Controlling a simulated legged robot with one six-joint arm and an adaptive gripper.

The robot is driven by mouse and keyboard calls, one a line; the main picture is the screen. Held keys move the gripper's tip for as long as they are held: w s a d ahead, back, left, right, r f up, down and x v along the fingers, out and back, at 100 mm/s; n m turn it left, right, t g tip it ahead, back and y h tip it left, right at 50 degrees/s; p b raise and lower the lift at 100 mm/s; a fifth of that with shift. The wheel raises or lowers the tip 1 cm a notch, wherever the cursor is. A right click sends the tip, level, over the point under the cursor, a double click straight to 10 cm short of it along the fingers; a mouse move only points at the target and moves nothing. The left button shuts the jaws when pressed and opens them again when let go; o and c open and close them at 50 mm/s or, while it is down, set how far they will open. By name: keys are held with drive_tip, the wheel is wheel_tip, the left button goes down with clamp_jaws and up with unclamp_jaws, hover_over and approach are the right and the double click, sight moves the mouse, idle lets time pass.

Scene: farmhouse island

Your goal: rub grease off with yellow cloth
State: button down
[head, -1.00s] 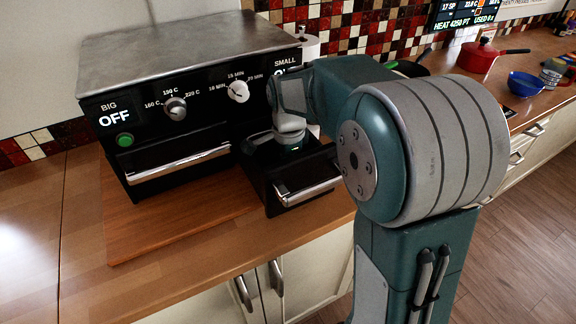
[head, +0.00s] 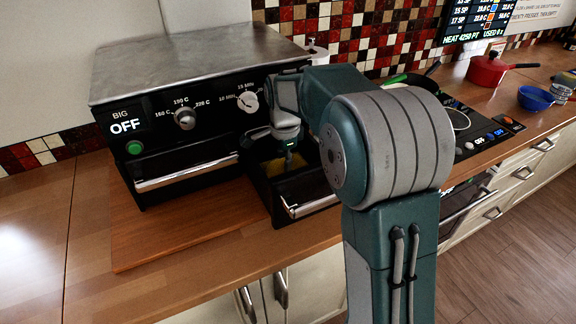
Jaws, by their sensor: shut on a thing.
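The black oven (head: 200,108) stands on a wooden board, and its small drawer (head: 309,207) at the lower right is pulled out. My gripper (head: 287,160) points down into this open drawer. A patch of the yellow cloth (head: 272,167) shows inside the drawer at my fingertips, and my gripper is shut on it. Most of the cloth is hidden by the gripper and the drawer walls. I cannot make out any grease from here.
The big drawer's handle (head: 183,168) is at the left, closed, under a panel reading OFF. A hob (head: 466,128), a red pot (head: 488,70) and a blue bowl (head: 535,98) are along the right counter. The wooden board (head: 185,228) is clear in front.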

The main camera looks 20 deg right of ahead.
drive_tip(key=shift+w, duration=0.25)
drive_tip(key=shift+f, duration=0.35)
idle(0.5)
drive_tip(key=shift+s, duration=0.15)
drive_tip(key=shift+s+d, duration=0.2)
drive_tip(key=shift+s, duration=0.8)
drive_tip(key=shift+s+d, duration=0.2)
drive_tip(key=shift+s, duration=0.8)
drive_tip(key=shift+s+d, duration=0.2)
drive_tip(key=shift+s, duration=0.8)
drive_tip(key=shift+r, duration=0.15)
drive_tip(key=shift+r, duration=0.2)
drive_tip(key=shift+w, duration=0.1)
